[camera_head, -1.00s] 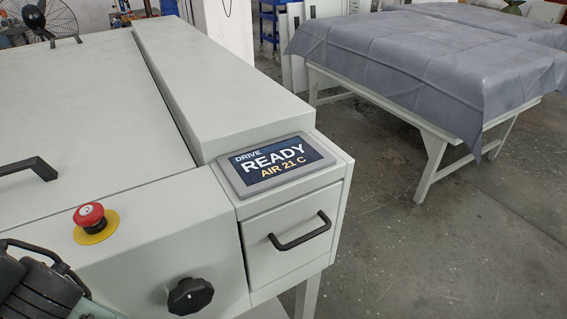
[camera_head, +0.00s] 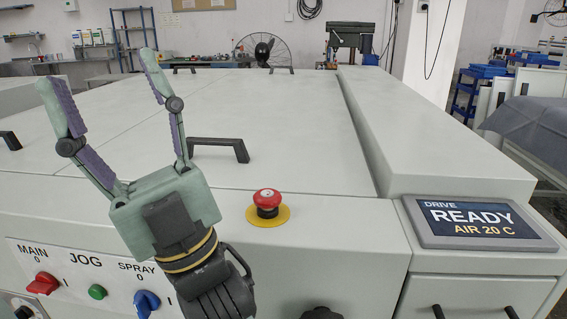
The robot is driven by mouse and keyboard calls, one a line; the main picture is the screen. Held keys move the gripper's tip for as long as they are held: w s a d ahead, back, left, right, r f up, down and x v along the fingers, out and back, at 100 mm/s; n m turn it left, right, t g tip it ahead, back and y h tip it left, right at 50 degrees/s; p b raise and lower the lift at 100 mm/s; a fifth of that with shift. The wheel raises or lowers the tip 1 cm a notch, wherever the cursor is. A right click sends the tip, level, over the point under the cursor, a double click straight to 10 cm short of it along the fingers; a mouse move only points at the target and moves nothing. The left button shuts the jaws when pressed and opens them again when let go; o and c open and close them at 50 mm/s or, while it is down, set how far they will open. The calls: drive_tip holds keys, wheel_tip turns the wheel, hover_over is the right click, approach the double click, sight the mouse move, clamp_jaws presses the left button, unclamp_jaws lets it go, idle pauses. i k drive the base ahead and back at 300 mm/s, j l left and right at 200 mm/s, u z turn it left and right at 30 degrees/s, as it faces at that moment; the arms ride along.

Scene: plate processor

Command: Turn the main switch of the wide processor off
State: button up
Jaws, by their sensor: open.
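The wide processor's main switch (camera_head: 43,283) is a red rotary knob at the lower left of its front panel, under the label MAIN. A 0 is printed above it and an I to its right. The knob lies roughly sideways, near the I side; its exact pointing end is hard to tell. The display (camera_head: 480,220) at the right reads DRIVE READY, AIR 20 C. My gripper (camera_head: 101,70) is open and empty, fingers pointing up, in front of the processor's top covers. It is above and to the right of the switch in the picture, apart from it.
A green JOG button (camera_head: 97,292) and a blue SPRAY knob (camera_head: 147,303) sit to the right of the main switch. A red emergency stop (camera_head: 267,202) on a yellow base stands on the sloping front. A black cover handle (camera_head: 218,149) is behind my gripper.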

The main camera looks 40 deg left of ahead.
sight(44, 284)
drive_tip(key=u, duration=1.95)
